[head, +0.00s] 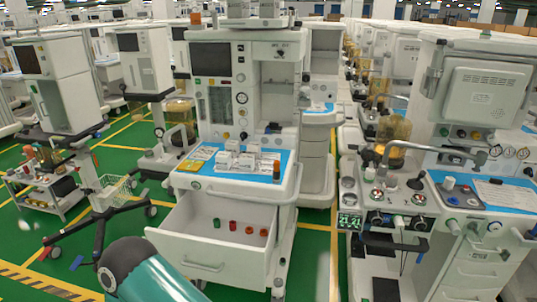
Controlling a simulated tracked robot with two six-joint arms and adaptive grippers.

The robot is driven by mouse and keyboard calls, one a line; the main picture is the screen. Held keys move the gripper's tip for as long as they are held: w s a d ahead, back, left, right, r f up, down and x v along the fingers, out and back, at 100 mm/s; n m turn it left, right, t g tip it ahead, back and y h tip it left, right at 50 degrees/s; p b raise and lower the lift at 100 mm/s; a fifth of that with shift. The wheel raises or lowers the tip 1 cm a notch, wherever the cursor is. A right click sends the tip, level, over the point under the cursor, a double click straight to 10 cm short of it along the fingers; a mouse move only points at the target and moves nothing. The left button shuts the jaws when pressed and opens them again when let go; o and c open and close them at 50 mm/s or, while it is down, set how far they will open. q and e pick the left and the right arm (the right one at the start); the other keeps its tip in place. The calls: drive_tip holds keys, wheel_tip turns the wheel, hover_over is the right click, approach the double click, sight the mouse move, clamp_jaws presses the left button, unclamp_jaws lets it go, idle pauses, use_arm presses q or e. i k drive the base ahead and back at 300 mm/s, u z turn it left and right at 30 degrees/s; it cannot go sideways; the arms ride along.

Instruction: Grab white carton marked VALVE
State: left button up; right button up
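Several small white cartons (224,160) stand close together on the blue work surface (203,178) of the middle anaesthesia cart (246,90). Their markings are too small to read, so I cannot tell which one says VALVE. Neither of my grippers is in view. Only a teal and black link of my own arm shows at the bottom edge, in front of the cart's lower left.
The middle cart's white drawer (205,262) is pulled open, with several small red and green items inside. A brown bottle (276,170) stands right of the cartons. Another cart (476,95) is close at right; a trolley (45,180) stands left. Green floor (150,215) lies between.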

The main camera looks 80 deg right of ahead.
sight(253, 148)
drive_tip(key=z, duration=0.1)
drive_tip(key=k, duration=1.15)
drive_tip(key=z, duration=1.2)
drive_tip(key=i, duration=1)
